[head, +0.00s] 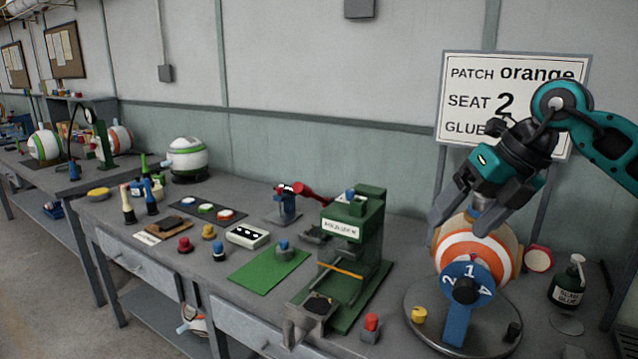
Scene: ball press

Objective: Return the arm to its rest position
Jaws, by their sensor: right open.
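My right gripper (462,222) comes in from the right on a teal arm and is open. Its dark fingers point down and left, over the top of an orange and white striped ball (492,262). I cannot tell whether they touch the ball. The ball sits on a round grey stand (420,300), behind a blue dial (463,320) showing 1, 2 and 4. My left gripper is not in view.
A sign (470,86) on the wall is partly hidden by my right arm. A green press (358,240), glue bottle (568,283) and red-rimmed cup (538,259) stand near the ball. Small knobs and a green mat (262,275) lie left. The space above the bench's left part is free.

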